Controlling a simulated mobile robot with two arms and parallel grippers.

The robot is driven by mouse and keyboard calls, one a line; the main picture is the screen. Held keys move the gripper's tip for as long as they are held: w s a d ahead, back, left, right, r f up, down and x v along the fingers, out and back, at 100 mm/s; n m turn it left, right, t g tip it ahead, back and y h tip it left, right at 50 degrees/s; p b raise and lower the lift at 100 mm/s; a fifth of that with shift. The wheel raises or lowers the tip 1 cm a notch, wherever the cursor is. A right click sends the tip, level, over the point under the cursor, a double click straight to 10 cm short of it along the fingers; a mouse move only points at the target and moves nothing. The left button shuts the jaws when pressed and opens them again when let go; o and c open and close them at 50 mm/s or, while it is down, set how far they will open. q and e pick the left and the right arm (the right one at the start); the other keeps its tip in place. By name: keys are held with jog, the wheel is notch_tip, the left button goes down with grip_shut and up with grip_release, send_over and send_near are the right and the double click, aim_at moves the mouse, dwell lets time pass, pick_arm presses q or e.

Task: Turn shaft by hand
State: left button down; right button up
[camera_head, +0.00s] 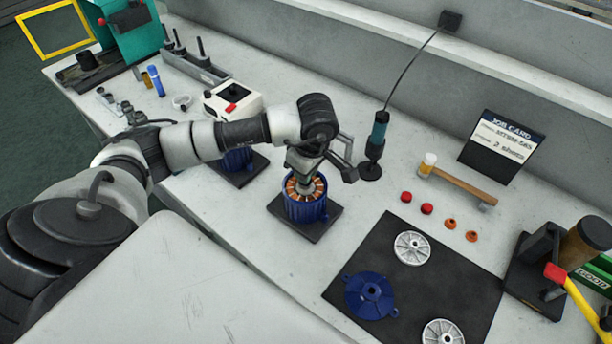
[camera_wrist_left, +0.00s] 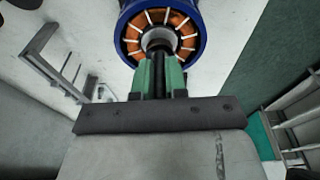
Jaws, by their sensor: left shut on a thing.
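A blue motor housing (camera_head: 304,212) with copper windings stands upright on a dark square base (camera_head: 325,224) near the middle of the bench. My left gripper (camera_head: 303,184) reaches down over its open top. In the left wrist view, my left gripper's green fingers (camera_wrist_left: 160,70) are shut on the dark shaft (camera_wrist_left: 158,46) at the centre of the ring of windings. The blue housing rim (camera_wrist_left: 203,42) surrounds the windings there. The shaft's lower part is hidden inside the motor. My right gripper is not in view.
A second blue motor (camera_head: 237,160) stands behind my left arm, near a white box (camera_head: 232,100). A hanging screwdriver (camera_head: 377,135) and a mallet (camera_head: 460,182) are to the right. A black mat (camera_head: 375,240) holds a blue end cover (camera_head: 370,296) and silver discs (camera_head: 412,248).

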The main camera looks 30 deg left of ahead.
pick_arm(q)
jog(key=shift+r+n, duration=0.1)
jog(key=shift+n, duration=0.9)
jog(key=shift+f+m+b, duration=0.2)
jog(key=shift+m+b, duration=0.5)
jog(key=m+b, duration=0.2)
jog(key=m, duration=0.1)
jog(key=shift+b, duration=0.3)
jog(key=m+t+b, duration=0.1)
jog(key=m+b, duration=0.4)
jog(key=m, duration=0.2)
jog(key=shift+h, duration=0.4)
jog(key=c, duration=1.5)
grip_release()
jog(key=shift+r+m, duration=0.2)
jog(key=shift+m, duration=0.1)
jog(key=o, duration=0.4)
